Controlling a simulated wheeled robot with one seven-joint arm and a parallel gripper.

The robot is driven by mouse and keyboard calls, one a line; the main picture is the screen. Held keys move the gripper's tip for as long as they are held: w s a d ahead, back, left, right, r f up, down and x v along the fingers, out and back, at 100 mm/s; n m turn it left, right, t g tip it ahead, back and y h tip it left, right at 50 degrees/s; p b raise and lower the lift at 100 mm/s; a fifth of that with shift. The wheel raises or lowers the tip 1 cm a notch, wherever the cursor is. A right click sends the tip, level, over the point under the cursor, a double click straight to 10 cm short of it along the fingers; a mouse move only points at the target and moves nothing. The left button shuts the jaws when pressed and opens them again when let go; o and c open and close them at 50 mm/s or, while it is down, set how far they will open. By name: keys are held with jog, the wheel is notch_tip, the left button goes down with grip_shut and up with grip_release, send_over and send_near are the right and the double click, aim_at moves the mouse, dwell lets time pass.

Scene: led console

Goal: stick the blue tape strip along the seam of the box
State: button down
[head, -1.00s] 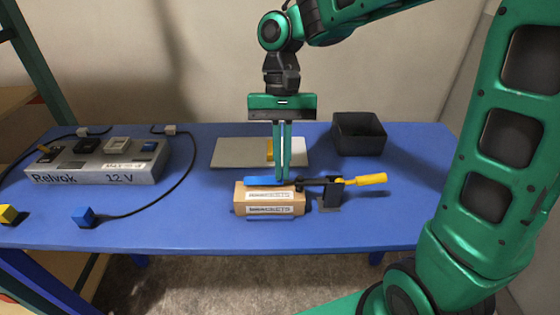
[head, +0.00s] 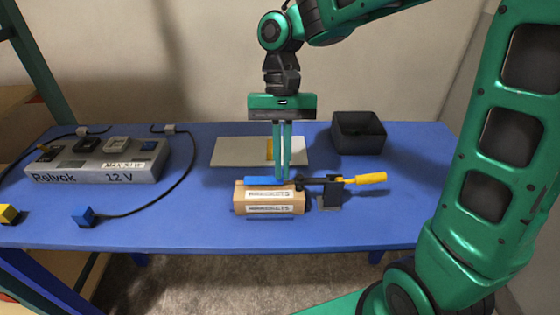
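The cardboard box (head: 240,198) with white labels sits near the front middle of the blue table. The blue tape strip (head: 262,180) lies along the top of the box, over its left and middle part. My gripper (head: 281,180) points straight down, with its green fingers close together at the right part of the strip. I cannot tell whether the fingers hold the strip or only press on it. The box's seam is not distinguishable here. A clamp with a yellow handle (head: 364,179) stands at the box's right end, its dark arm reaching over the box top.
A grey board (head: 235,152) with a yellow strip (head: 269,148) lies behind the box. A dark open bin (head: 359,133) stands at the back right. The table's front right is clear.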

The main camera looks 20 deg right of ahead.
jog(key=shift+f, duration=0.65)
dwell(1.0)
jog(key=c, duration=1.9)
grip_release()
